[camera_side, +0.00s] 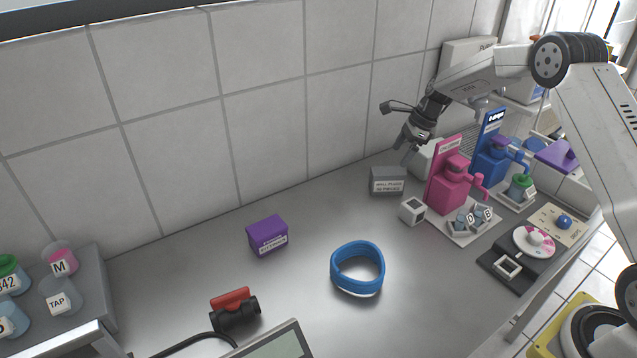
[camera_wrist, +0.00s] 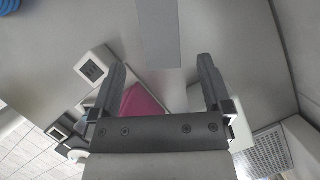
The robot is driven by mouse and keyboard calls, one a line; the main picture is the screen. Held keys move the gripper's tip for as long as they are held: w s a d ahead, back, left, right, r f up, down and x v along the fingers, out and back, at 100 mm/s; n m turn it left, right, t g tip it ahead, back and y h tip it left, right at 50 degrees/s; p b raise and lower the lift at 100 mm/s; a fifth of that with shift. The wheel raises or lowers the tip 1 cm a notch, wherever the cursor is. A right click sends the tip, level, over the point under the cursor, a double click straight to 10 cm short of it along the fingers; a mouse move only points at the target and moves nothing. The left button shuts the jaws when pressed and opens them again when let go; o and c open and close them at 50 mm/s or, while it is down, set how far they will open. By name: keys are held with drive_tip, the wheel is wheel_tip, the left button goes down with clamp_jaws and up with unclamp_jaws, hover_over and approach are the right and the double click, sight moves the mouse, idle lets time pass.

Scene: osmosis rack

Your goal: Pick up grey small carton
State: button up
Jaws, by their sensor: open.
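The grey small carton (camera_side: 388,181) stands on the grey worktop near the tiled wall, with a white label on its front. Its plain grey top (camera_wrist: 158,32) shows at the upper middle of the wrist view, ahead of the fingertips and roughly in line with the gap between them. My gripper (camera_side: 409,152) hangs above and to the right of the carton, apart from it. In the wrist view the two dark fingers of my gripper (camera_wrist: 160,78) are spread with nothing between them.
A white cube (camera_side: 413,210), a pink dispenser (camera_side: 452,185) and a blue dispenser (camera_side: 492,160) stand to the right. A white box (camera_side: 428,160) is behind my gripper.

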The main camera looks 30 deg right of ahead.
sight(389, 171)
drive_tip(key=shift+f, duration=0.1)
drive_tip(key=shift+x, duration=1.25)
drive_tip(key=shift+x, duration=2.6)
drive_tip(key=c, duration=1.3)
